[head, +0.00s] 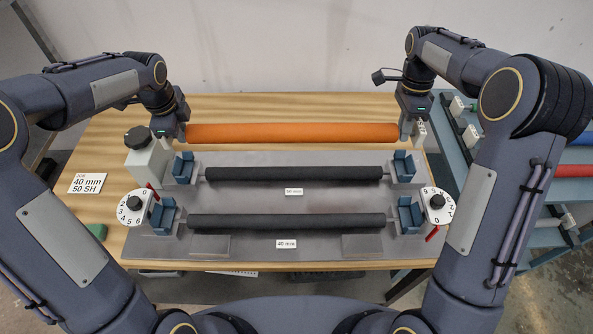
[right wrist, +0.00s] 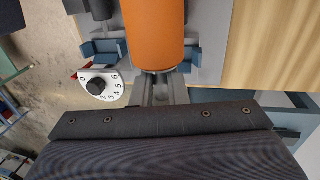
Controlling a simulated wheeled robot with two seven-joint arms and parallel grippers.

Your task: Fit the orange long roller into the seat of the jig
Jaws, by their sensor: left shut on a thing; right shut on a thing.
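The long orange roller (head: 292,133) lies level across the back of the grey jig plate (head: 290,160) in the head view. My left gripper (head: 182,131) is shut on its left end and my right gripper (head: 405,129) on its right end. In the right wrist view the roller (right wrist: 153,35) runs away from my right gripper's fingers (right wrist: 157,88). Two black rollers lie in the jig, a rear one (head: 293,174) and a front one (head: 286,221), with blue seat blocks (head: 404,168) at their ends. I cannot tell the orange roller's height above the plate.
White numbered dials stand at the left (head: 134,207) and right (head: 437,205) of the jig. A white box with a black knob (head: 148,155) stands at the left. A card (head: 88,183) reads "40 mm 50 SH". A rack (head: 574,170) with coloured rollers stands right of the wooden table (head: 250,104).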

